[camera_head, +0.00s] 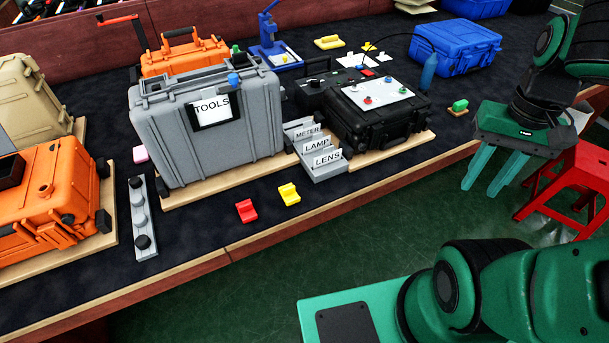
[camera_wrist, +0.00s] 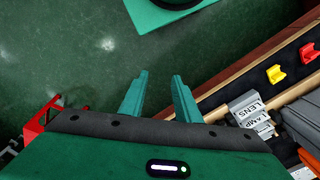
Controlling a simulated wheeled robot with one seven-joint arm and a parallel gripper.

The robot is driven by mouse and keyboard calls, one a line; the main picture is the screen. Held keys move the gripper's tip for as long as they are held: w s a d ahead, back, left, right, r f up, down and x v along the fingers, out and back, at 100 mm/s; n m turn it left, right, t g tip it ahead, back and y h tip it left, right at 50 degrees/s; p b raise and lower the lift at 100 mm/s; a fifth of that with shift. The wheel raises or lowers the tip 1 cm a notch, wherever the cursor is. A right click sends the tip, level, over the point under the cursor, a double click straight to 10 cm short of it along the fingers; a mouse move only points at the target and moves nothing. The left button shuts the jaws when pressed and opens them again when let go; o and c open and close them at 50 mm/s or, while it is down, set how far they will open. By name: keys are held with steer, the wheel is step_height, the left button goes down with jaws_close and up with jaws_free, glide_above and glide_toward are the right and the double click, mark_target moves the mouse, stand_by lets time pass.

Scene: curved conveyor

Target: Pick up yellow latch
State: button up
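The yellow latch (camera_head: 289,194) is a small stepped block on the dark table mat near the front edge, right of a similar red latch (camera_head: 246,210). In the wrist view the yellow latch (camera_wrist: 275,74) shows at the upper right, with the red latch (camera_wrist: 309,53) beyond it. My gripper (camera_head: 485,180) is off the table's front edge, to the right of the latches, with its teal fingers pointing down. In the wrist view my gripper (camera_wrist: 162,90) has its two fingers apart with only green floor between them. It is open and empty, well away from the yellow latch.
A grey TOOLS case (camera_head: 185,150) stands behind the latches. A stepped rack labelled METER, LAMP, LENS (camera_head: 325,168) is to their right, by a black case (camera_head: 345,130). A red stool (camera_head: 580,180) stands beside my gripper. Mat around the latches is clear.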

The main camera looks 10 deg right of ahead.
steer(key=shift+w+d, duration=0.25)
steer(key=shift+d, duration=0.15)
steer(key=shift+s, duration=0.1)
